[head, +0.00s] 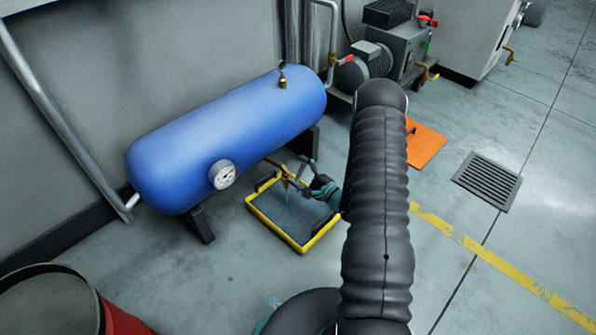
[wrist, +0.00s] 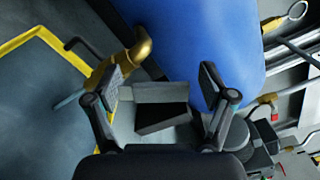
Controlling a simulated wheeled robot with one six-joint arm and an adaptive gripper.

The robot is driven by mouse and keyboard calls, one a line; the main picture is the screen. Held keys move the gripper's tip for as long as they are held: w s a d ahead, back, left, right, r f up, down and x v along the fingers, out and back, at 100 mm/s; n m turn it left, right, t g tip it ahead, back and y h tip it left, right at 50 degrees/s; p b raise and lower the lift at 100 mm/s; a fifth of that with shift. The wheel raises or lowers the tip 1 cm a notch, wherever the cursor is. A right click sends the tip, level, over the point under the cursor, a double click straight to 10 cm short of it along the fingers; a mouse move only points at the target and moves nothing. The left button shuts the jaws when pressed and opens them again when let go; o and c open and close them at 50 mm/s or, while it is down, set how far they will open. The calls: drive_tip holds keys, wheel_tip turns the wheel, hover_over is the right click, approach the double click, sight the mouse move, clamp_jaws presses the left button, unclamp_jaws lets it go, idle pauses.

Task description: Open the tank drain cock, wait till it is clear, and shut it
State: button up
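The blue tank (head: 235,135) lies on its side on dark feet near the wall. Its brass drain cock (head: 285,174) sticks out low over a yellow-rimmed tray (head: 268,223). A thin pale streak, apparently liquid, runs from the spout to the tray. My gripper (head: 303,180) is beside the cock. In the wrist view my gripper (wrist: 160,84) has its fingers wide apart with nothing held between them. The brass cock (wrist: 137,50) is at the left finger, which partly overlaps it. I cannot tell whether they touch. The handle's position is unclear.
A gauge (head: 223,174) and a brass fitting (head: 283,82) are on the tank. A compressor (head: 375,62) stands behind, with an orange mat (head: 426,146) before it. A floor grate (head: 487,180) is at right. A red drum (head: 120,318) stands at lower left.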

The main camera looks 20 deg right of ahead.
drive_tip(key=shift+d, duration=0.1)
drive_tip(key=shift+s+d, duration=0.25)
drive_tip(key=shift+s, duration=0.2)
drive_tip(key=v, duration=1.1)
